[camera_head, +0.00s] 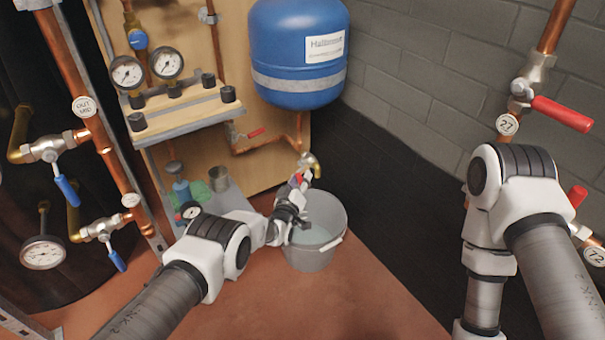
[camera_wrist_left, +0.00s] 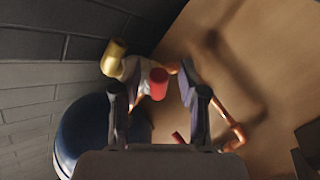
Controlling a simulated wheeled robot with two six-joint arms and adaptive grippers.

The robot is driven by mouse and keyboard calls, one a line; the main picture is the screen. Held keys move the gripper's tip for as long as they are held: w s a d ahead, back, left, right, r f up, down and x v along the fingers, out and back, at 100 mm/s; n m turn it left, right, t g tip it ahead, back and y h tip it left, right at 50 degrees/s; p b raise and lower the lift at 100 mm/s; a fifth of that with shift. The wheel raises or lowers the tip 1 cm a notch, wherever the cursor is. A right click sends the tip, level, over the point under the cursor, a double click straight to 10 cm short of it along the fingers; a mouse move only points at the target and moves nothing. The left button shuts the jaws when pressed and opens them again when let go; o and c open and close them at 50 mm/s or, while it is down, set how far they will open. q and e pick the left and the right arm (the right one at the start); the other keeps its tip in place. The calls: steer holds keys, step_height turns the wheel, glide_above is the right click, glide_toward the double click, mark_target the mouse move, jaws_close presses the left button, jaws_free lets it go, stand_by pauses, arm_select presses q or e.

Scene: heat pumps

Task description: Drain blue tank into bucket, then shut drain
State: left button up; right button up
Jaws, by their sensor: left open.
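The blue tank (camera_head: 298,50) hangs against the wooden panel; it also shows in the left wrist view (camera_wrist_left: 82,135). A copper pipe runs from below it to the drain valve with a brass spout (camera_head: 311,162), also in the left wrist view (camera_wrist_left: 114,56). The valve's red handle (camera_wrist_left: 158,82) lies between the fingers of my open left gripper (camera_head: 297,187); I cannot tell whether they touch it. The grey bucket (camera_head: 312,258) stands on the floor below the spout, with what looks like pale liquid inside. My right arm is at the right; its gripper is out of frame.
Another red-handled valve (camera_head: 256,132) sits on the pipe under the tank. Two gauges (camera_head: 147,68), a metal cup (camera_head: 218,178) and blue-handled valves (camera_head: 65,190) are at left. Red-handled valves (camera_head: 562,114) line the right pipe. Floor in front of the bucket is clear.

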arm_select(q)
steer(key=shift+r, duration=0.2)
arm_select(e)
steer(key=shift+r, duration=0.1)
arm_select(q)
jaws_close()
steer(key=shift+f, duration=0.1)
